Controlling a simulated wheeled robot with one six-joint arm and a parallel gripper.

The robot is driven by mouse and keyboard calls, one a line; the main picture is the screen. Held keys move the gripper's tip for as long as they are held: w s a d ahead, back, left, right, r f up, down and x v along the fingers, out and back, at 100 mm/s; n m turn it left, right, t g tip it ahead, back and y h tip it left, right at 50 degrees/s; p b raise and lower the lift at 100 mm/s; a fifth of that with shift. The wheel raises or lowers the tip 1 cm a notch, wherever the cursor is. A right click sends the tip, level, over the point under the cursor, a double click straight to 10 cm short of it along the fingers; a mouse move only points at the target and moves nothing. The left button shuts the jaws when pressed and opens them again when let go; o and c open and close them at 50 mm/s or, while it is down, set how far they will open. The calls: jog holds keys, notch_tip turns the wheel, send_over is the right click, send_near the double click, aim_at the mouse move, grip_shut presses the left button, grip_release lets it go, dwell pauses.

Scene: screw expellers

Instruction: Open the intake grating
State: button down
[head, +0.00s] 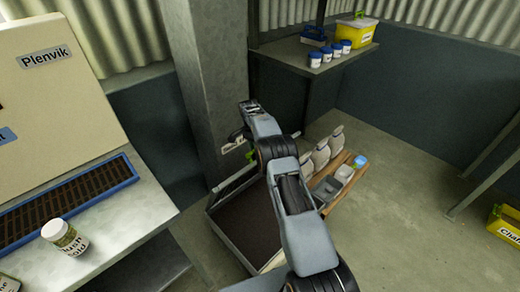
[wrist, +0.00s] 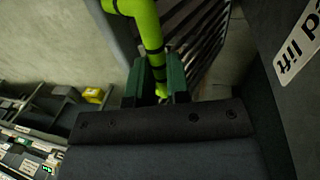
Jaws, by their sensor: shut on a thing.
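In the wrist view my gripper (wrist: 157,84) has its two dark green fingers closed on a bright green handle (wrist: 149,32), which runs upward from between them. The intake grating (wrist: 202,32), a row of dark metal bars, shows just behind and right of the handle. In the head view a small green piece of the handle (head: 250,156) shows beside my arm, above an open-topped intake box (head: 225,240) with dark material inside. My arm hides part of the box and most of the gripper there. I cannot tell the grating's exact angle.
A grey pillar (head: 205,85) stands close behind my arm. A work table (head: 115,215) with a white jar (head: 64,237) is at left. A back shelf (head: 300,52) holds jars.

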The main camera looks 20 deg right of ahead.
jog(key=shift+a+f, duration=0.2)
jog(key=shift+f, duration=0.35)
jog(key=c, duration=1.3)
grip_release()
jog(key=shift+w+f, duration=0.15)
jog(key=shift+o, duration=1)
jog(key=shift+r, duration=0.2)
jog(key=p+v, duration=0.3)
jog(key=v, duration=0.4)
jog(key=shift+r, duration=0.3)
jog(key=shift+f, duration=0.1)
